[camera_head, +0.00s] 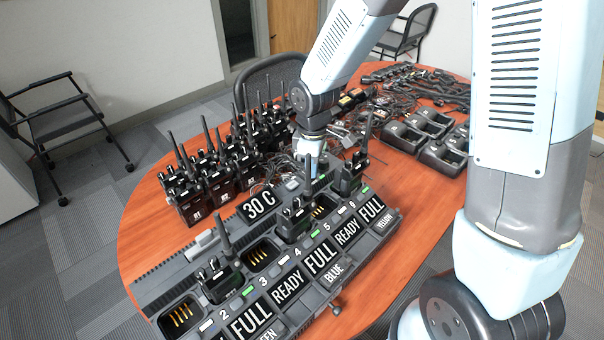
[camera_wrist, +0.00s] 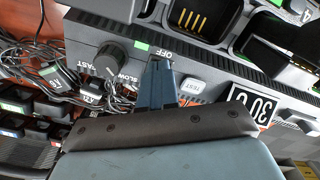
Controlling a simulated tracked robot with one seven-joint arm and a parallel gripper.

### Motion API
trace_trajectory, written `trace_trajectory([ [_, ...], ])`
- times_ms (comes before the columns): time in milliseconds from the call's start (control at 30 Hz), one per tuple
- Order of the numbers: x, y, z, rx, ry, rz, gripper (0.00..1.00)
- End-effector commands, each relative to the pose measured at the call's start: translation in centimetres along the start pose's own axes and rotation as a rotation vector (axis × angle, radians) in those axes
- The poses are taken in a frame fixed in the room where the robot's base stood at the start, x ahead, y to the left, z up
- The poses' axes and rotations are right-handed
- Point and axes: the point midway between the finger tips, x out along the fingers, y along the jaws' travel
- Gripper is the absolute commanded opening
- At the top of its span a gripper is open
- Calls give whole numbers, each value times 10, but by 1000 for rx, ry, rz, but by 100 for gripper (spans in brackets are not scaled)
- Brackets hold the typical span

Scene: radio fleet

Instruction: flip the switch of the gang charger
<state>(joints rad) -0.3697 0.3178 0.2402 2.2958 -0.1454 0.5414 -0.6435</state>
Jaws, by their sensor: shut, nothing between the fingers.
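The gang charger (camera_head: 172,268) is a long dark grey unit lying across the front of the table, with radios in some of its slots. My gripper (camera_head: 312,168) is shut and empty at the charger's far edge. In the wrist view the closed fingers (camera_wrist: 160,68) point at the charger's panel (camera_wrist: 215,68), over the spot just below the OFF label. The switch itself is hidden by the fingers, so its position and any contact cannot be told. A round black knob (camera_wrist: 110,58) with SLOW and FAST marks sits left of the fingers, and a TEST button (camera_wrist: 193,86) sits right.
A 30 C display (camera_head: 259,204) stands on the charger's far side. Several upright radios (camera_head: 222,182) crowd the table behind it. Loose cables (camera_wrist: 50,72) lie close to the knob. More chargers (camera_head: 440,156) and a heap of dark accessories stand at the right.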

Motion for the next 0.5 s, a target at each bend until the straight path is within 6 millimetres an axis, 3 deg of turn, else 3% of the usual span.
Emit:
trace_trajectory([
  [500,6,0,0,0,0,0,0],
])
